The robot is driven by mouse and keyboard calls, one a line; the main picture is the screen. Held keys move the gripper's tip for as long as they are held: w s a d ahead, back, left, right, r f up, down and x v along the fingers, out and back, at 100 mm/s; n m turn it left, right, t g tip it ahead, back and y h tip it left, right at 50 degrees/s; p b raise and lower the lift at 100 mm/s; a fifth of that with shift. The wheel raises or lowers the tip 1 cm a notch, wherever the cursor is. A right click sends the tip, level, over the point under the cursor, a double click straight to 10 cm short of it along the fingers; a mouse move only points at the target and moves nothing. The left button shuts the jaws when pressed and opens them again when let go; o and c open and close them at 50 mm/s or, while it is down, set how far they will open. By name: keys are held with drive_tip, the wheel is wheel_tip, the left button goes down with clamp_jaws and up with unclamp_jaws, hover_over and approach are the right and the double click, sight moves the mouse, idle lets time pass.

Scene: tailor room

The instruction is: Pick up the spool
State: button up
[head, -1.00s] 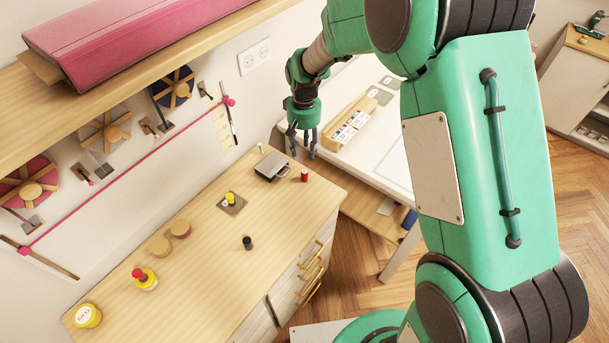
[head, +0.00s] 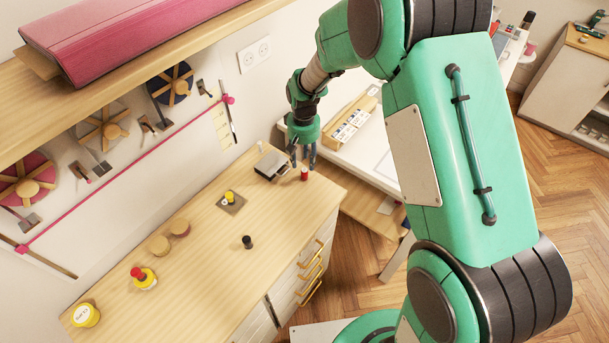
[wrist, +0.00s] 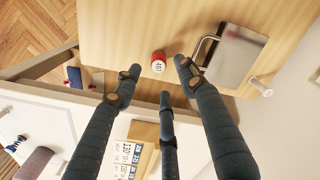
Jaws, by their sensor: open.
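A small red spool (head: 304,174) with a white top stands upright near the far right end of the wooden dresser top (head: 205,265). In the wrist view the red spool (wrist: 158,62) is just beyond the fingertips, roughly centred between the two outer fingers, and a printed label shows on its top. My gripper (head: 303,160) is open and empty, its fingers pointing down just above and behind the spool. The fingers look apart from the spool. Other spool-like items on the top are a black one (head: 247,242) and a yellow one (head: 229,197).
A white table (head: 365,150) with a wooden card box (head: 352,122) adjoins the dresser's end. The dresser's middle is mostly free.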

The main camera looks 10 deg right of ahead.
sight(304, 172)
drive_tip(key=shift+f, duration=0.95)
drive_tip(key=shift+d+f+b, duration=0.1)
drive_tip(key=shift+f+b, duration=0.45)
drive_tip(key=shift+f, duration=2.05)
drive_tip(key=shift+s, duration=0.1)
drive_tip(key=c, duration=0.9)
